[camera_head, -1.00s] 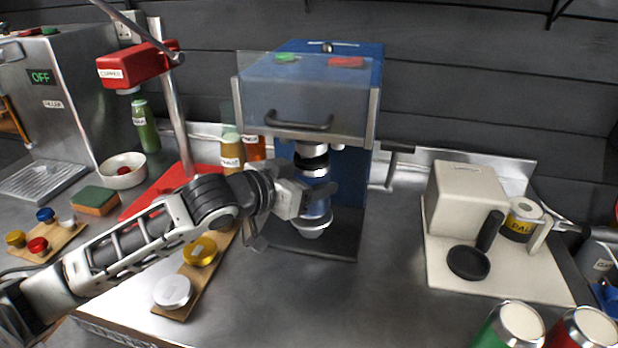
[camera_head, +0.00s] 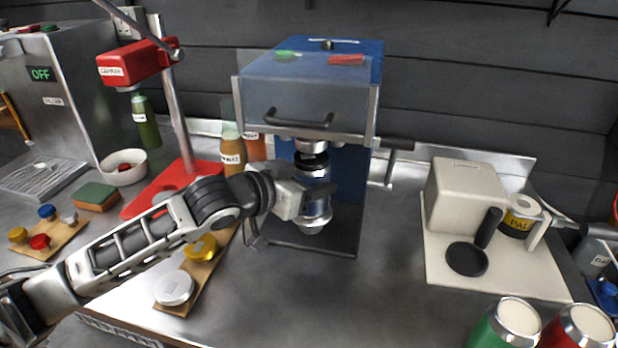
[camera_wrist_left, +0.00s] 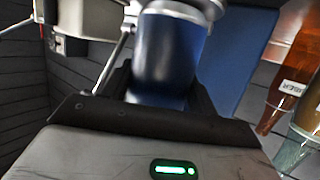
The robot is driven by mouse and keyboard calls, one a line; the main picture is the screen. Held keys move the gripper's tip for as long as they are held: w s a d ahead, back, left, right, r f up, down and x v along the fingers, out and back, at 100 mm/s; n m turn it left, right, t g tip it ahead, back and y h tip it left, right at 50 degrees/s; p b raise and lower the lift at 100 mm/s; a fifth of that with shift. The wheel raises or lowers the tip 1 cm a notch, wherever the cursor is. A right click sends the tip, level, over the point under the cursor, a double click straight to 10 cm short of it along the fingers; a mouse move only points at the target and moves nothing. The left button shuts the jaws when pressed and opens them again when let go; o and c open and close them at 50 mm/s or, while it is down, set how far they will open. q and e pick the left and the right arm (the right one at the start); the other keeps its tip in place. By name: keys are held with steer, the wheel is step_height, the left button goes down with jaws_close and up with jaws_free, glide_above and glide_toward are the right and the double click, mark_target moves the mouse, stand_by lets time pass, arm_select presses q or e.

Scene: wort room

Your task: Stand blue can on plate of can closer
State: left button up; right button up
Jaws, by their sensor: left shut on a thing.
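The blue can (camera_head: 315,207) is upright inside the blue can closer (camera_head: 372,80), under its dark and silver head (camera_head: 312,160). My left gripper (camera_head: 316,190) is shut on the can from the left. In the left wrist view the blue can (camera_wrist_left: 165,55) stands between the dark fingers, with its silver rim near the top edge. The closer's silver plate (camera_head: 312,228) is directly below the can; the gripper partly hides the can, and I cannot tell whether its base touches the plate. My right gripper is not in view.
The closer's clear guard (camera_head: 300,95) with its handle is raised above my gripper. A wooden board with lids (camera_head: 188,283) lies under my left arm. Bottles (camera_head: 232,155) stand behind it. Green (camera_head: 508,325) and red cans (camera_head: 580,328) are at lower right. The middle counter is clear.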

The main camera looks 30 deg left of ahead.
arm_select(q)
steer(key=shift+p, duration=0.35)
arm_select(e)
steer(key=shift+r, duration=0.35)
arm_select(q)
steer(key=o, duration=1)
steer(key=shift+f, duration=0.1)
